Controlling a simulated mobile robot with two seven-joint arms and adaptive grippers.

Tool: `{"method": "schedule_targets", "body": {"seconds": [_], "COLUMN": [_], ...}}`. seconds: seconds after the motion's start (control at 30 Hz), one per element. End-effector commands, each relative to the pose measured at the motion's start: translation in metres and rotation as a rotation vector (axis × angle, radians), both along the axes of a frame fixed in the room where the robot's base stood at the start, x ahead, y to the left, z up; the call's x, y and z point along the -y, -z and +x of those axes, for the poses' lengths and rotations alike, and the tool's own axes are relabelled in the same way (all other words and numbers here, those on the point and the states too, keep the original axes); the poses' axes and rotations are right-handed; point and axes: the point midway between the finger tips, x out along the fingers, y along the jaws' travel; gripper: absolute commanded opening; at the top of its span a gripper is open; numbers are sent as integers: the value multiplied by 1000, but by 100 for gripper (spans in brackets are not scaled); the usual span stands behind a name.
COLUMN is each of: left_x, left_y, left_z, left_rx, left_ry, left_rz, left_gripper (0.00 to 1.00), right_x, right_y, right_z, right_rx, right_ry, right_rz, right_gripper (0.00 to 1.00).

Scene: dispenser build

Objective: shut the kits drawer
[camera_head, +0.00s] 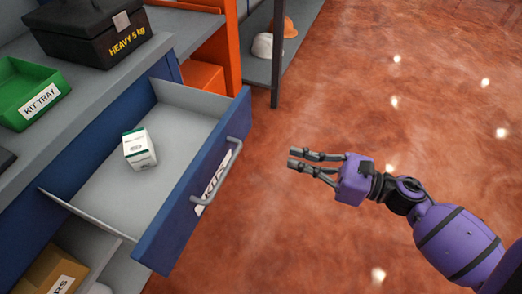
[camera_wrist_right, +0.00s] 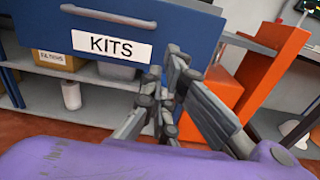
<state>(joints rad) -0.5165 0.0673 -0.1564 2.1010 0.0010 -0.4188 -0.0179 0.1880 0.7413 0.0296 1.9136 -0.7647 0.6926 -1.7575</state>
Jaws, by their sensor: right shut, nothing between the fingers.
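The kits drawer (camera_head: 197,185) is pulled out of the blue cabinet, with a grey bar handle (camera_head: 217,170) and a KITS label on its blue front. A white and green box (camera_head: 139,148) sits inside the drawer. My right gripper (camera_head: 292,159) is shut and empty, to the right of the drawer front and apart from it in the head view. In the right wrist view the drawer front (camera_wrist_right: 185,35) with its KITS label (camera_wrist_right: 112,46) stands beyond the shut fingers (camera_wrist_right: 172,75). My left gripper is not in view.
A green kit tray (camera_head: 28,92) and a black case marked heavy (camera_head: 92,32) are on the counter above. An orange frame (camera_head: 232,50) and a shelf with helmets (camera_head: 263,46) stand behind. The red floor (camera_head: 330,240) around my right arm is clear.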

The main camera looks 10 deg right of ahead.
Motion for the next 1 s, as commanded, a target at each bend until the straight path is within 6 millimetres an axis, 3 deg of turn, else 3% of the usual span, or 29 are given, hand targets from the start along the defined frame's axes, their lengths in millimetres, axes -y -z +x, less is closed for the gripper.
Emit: {"method": "schedule_targets", "body": {"seconds": [0.6,0.8,1.0], "left_x": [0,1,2], "left_y": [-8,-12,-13], "left_z": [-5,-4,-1], "left_rx": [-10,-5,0], "left_ry": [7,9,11], "left_rz": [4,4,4], "left_gripper": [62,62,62], "right_x": [-91,-107,-110], "right_y": [-2,0,0], "right_z": [67,78,81], "right_rx": [0,-3,-3], "right_ry": [2,3,4], "right_rz": [2,3,3], "right_gripper": [0,0,0]}}
